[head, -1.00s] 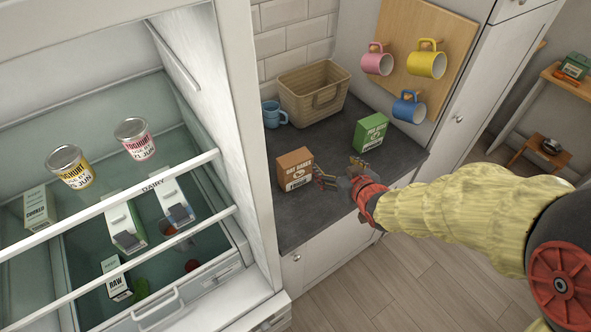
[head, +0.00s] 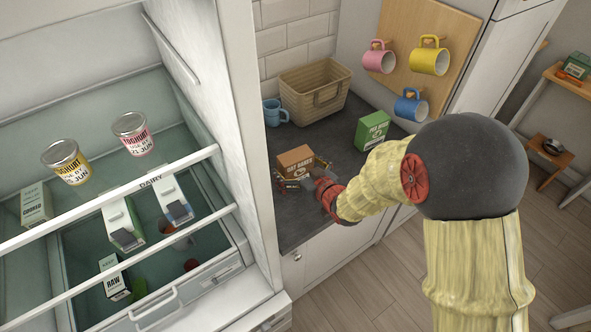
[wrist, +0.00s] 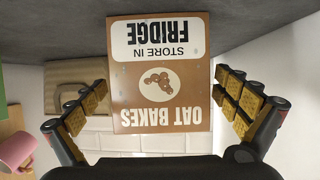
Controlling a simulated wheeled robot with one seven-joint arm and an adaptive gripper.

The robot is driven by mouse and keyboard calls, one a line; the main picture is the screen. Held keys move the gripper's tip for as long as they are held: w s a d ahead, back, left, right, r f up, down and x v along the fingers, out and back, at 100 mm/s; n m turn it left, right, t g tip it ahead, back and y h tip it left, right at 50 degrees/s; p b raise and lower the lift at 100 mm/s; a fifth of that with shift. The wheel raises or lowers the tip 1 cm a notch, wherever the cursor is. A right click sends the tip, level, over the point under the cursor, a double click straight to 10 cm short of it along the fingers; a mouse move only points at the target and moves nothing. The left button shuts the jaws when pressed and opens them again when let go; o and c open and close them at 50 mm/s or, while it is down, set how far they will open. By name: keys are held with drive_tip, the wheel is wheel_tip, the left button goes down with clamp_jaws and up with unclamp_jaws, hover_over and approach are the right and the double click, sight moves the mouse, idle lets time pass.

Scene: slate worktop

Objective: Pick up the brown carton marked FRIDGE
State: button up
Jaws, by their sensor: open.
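The brown carton (head: 296,160) stands on the slate worktop, left of the green carton. In the wrist view the brown carton (wrist: 160,75) appears upside down, reading OAT BAKES and STORE IN FRIDGE. My gripper (head: 297,183) is open at the front of the brown carton. In the wrist view its two padded fingers (wrist: 166,105) are spread, one to each side of the carton, with a gap showing on both sides. The gripper hides the lower front of the carton in the head view.
A green carton (head: 372,130) stands to the right on the worktop (head: 335,143). A wicker basket (head: 314,92) and a blue mug (head: 273,112) stand behind. Mugs hang on a wooden board (head: 425,30). The open fridge (head: 250,150) borders the left.

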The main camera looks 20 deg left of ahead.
drive_tip(key=shift+w+a, duration=0.15)
drive_tip(key=shift+c, duration=0.9)
drive_tip(key=c, duration=1.3)
